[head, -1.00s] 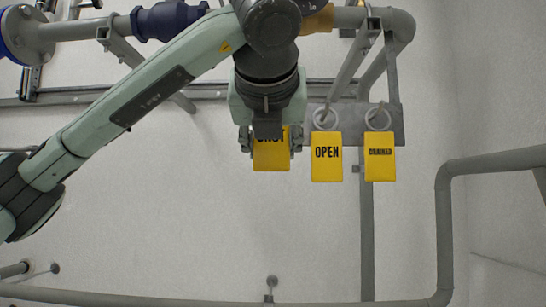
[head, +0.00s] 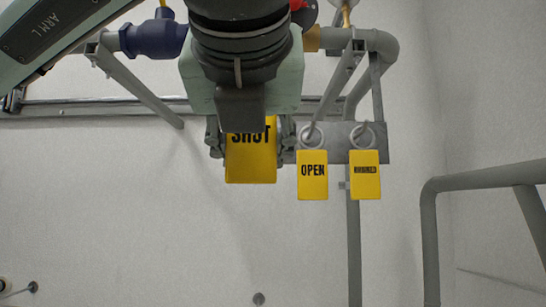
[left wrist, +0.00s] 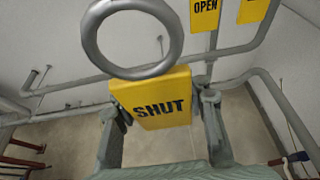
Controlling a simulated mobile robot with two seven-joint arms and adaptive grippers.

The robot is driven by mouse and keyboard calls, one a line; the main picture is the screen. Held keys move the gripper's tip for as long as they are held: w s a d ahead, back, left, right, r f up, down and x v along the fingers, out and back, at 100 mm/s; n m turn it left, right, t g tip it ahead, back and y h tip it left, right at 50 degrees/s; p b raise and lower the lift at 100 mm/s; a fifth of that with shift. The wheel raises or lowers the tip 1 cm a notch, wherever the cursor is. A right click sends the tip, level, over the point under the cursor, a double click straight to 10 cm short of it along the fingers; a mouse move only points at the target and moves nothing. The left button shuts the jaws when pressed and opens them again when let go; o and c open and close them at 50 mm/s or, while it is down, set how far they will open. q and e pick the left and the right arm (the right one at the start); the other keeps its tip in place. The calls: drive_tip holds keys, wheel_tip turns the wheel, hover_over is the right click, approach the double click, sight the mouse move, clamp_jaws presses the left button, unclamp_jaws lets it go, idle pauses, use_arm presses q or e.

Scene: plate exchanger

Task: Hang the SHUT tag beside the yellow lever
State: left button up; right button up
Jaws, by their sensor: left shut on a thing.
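The yellow SHUT tag (head: 250,168) is gripped between the fingers of my left gripper (head: 250,139). In the left wrist view the SHUT tag (left wrist: 152,90) hangs between the two fingers (left wrist: 158,112), with its grey ring (left wrist: 92,42) standing above it. The ring is hidden behind my wrist in the head view. Small yellow parts show at the top edge of the head view, one above the blue valve body (head: 155,39) and one right of my wrist (head: 346,5). I cannot tell which is the lever. My right gripper is not in view.
A yellow OPEN tag (head: 312,183) and another yellow tag (head: 365,185) with small lettering hang by rings from a grey plate (head: 338,154), close right of my gripper. Pipes and diagonal braces (head: 145,91) cross above. A grey railing (head: 430,240) stands at right.

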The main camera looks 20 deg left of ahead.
use_arm(q)
drive_tip(key=shift+w, duration=0.1)
drive_tip(key=shift+w+a, duration=0.45)
drive_tip(key=shift+w, duration=1.15)
drive_tip(key=shift+w+a, duration=0.5)
drive_tip(key=shift+w, duration=1.15)
drive_tip(key=shift+w+a, duration=0.45)
drive_tip(key=shift+w, duration=1.15)
drive_tip(key=shift+w+a, duration=0.35)
drive_tip(key=shift+w, duration=0.85)
drive_tip(key=shift+w+a, duration=0.35)
drive_tip(key=shift+w, duration=0.85)
drive_tip(key=shift+w+a, duration=0.35)
drive_tip(key=shift+w, duration=0.85)
drive_tip(key=shift+w, duration=0.15)
